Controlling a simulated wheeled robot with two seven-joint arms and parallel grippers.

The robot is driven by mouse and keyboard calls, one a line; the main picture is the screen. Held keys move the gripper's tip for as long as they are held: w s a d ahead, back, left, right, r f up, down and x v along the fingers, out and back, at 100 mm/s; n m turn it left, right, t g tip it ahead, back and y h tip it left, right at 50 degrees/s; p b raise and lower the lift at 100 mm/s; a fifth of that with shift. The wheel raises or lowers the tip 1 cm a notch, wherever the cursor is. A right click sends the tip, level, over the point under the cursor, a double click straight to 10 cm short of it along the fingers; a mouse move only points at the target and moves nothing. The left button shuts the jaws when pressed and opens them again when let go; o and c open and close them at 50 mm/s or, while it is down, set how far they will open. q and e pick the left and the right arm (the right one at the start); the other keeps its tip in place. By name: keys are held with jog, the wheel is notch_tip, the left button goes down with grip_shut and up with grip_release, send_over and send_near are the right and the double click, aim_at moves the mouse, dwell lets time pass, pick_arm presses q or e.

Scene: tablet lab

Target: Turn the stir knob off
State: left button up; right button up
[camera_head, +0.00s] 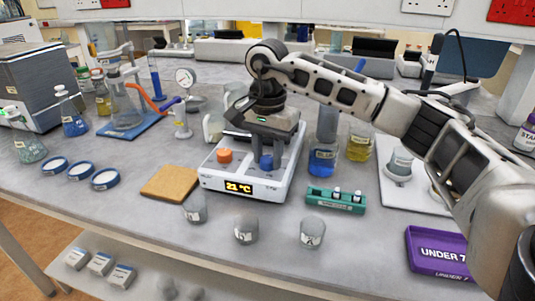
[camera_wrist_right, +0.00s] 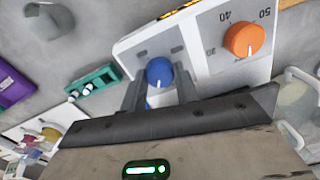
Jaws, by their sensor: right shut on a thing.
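In the right wrist view, numbers such as 40 and 50 ring the orange knob (camera_wrist_right: 245,39), so the blue knob (camera_wrist_right: 159,71) appears to be the stir knob. My right gripper (camera_wrist_right: 160,84) reaches down from above, shut on the blue knob with a finger on each side. The knob's white mark points toward the gripper body. My left gripper is out of view.
A brown board (camera_head: 169,183) lies left of the hotplate.

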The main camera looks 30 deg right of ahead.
jog(key=n, duration=0.6)
jog(key=shift+r+n, duration=0.15)
jog(key=shift+n, duration=0.25)
dwell(0.4)
jog(key=o, duration=1)
jog(key=shift+c, duration=0.2)
